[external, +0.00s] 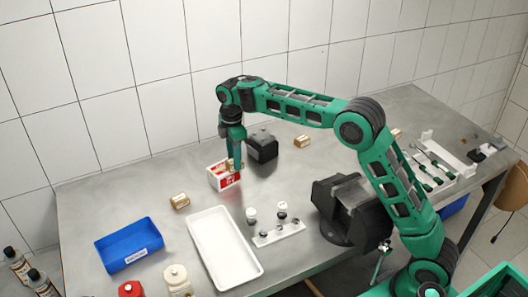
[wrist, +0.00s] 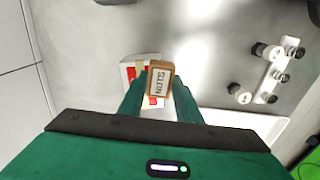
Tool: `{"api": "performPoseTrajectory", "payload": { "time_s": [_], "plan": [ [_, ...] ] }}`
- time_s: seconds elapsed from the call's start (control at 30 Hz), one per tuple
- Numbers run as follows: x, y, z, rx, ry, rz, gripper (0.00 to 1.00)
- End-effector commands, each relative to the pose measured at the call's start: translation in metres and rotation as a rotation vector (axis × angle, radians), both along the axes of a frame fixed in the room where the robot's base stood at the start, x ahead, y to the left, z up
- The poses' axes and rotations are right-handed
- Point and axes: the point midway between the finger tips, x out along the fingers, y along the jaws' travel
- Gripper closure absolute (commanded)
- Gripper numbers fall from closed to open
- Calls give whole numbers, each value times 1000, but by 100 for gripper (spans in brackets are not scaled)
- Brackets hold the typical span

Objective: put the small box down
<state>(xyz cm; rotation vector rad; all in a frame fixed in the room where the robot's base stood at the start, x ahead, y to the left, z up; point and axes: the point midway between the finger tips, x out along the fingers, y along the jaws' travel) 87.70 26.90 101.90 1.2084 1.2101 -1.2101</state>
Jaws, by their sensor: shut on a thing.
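My gripper (wrist: 158,92) is shut on a small brown cardboard box (wrist: 159,83) marked NUTS, held between the two green fingers in the wrist view. In the external view my gripper (external: 234,163) points down at the right side of a red and white open box (external: 226,182) on the steel table. The red and white box also shows in the wrist view (wrist: 128,72), partly hidden behind the left finger and the small box. I cannot tell whether the small box touches it.
A black block (external: 262,146) stands close behind my gripper. A white tray (external: 252,272), a blue bin (external: 128,245) and a small brown box (external: 180,202) lie nearer the front. Another brown box (external: 302,141) lies behind. A white holder (external: 279,235) with small parts and a dark vise (external: 350,208) stand to the right.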

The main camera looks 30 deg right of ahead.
Motion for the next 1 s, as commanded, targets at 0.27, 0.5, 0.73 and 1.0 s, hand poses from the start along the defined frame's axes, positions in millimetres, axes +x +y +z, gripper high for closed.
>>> {"api": "performPoseTrajectory", "payload": {
  "time_s": [0.27,0.5,0.73,1.0],
  "plan": [
    [0,0,-5,1,-2,-1,92],
    [0,0,-7,0,-1,0,51],
    [0,0,-7,0,-1,-1,51],
    [1,1,18,2,-3,-1,51]
  ]
}}
